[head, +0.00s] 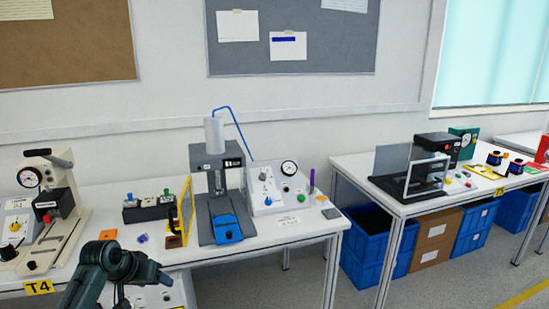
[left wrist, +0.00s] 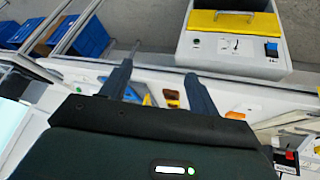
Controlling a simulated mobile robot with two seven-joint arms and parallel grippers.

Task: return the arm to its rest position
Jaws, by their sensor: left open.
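My left arm comes up from the bottom left of the head view, a dark green-grey link in front of the table T4. Its gripper fingers cannot be made out there. In the left wrist view my left gripper (left wrist: 157,72) shows two dark fingers spread apart with nothing between them. A white control box (head: 277,188) with a knob, a round gauge and a green button stands on the table, right of my arm and apart from it. Another panel with a yellow knob (head: 15,226) is at the far left. My right gripper is not in view.
A press with a blue base (head: 227,229) stands mid-table, beside a yellow-framed panel (head: 186,209) and a black box with levers (head: 148,207). Small orange and blue pieces lie near my arm. In the wrist view a grey box with a yellow top (left wrist: 232,40) is beyond the fingers.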

